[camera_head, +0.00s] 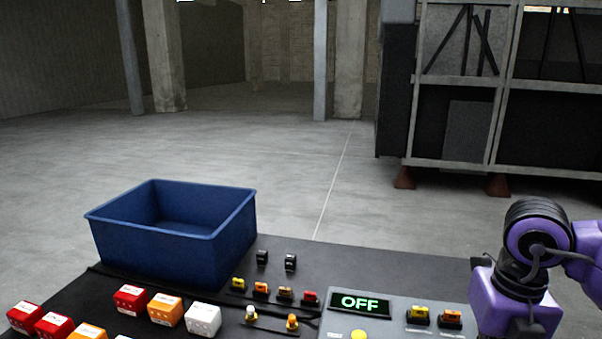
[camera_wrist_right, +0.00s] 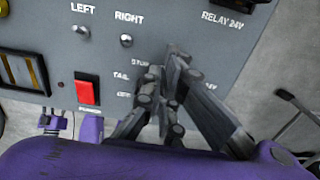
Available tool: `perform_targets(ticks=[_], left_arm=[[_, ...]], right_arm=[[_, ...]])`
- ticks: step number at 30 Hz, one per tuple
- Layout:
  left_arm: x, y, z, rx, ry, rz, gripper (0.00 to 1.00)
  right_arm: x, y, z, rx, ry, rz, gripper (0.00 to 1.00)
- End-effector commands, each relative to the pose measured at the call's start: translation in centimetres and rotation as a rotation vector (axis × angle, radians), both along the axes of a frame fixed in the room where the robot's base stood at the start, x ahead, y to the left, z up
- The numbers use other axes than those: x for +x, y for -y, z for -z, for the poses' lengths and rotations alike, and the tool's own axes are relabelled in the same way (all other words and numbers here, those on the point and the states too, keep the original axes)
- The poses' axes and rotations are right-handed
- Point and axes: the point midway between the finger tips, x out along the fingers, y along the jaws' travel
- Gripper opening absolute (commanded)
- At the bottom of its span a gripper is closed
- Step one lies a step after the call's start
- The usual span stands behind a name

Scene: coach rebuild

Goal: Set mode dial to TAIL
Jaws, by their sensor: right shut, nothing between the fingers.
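The grey control panel (camera_wrist_right: 215,55) fills the upper part of the right wrist view. The mode dial itself is hidden, seemingly behind the fingers. My right gripper (camera_wrist_right: 170,78) is shut and empty, its fingertips over the panel beside these labels; contact cannot be told. In the head view a green display (camera_head: 361,303) reads OFF. My right arm comes in at the right there, with its fingers out of sight. My left gripper is not in view.
A red rocker switch (camera_wrist_right: 87,92) and two toggles, LEFT (camera_wrist_right: 82,30) and RIGHT (camera_wrist_right: 127,40), sit near the fingers. A blue bin (camera_head: 170,235), coloured blocks (camera_head: 130,299) and small switches (camera_head: 260,289) stand on the dark bench (camera_head: 390,268).

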Motion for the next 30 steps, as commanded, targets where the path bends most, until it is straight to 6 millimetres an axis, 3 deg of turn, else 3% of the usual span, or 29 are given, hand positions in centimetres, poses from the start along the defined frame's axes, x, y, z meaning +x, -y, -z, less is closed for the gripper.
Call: perform_targets(ticks=[16,30], left_arm=[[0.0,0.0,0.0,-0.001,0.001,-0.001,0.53],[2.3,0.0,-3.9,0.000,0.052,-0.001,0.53]], right_arm=[[0.8,0.4,-0.5,0.000,0.004,0.000,0.00],[0.9,0.4,-6.0,0.001,0.010,0.000,0.00]])
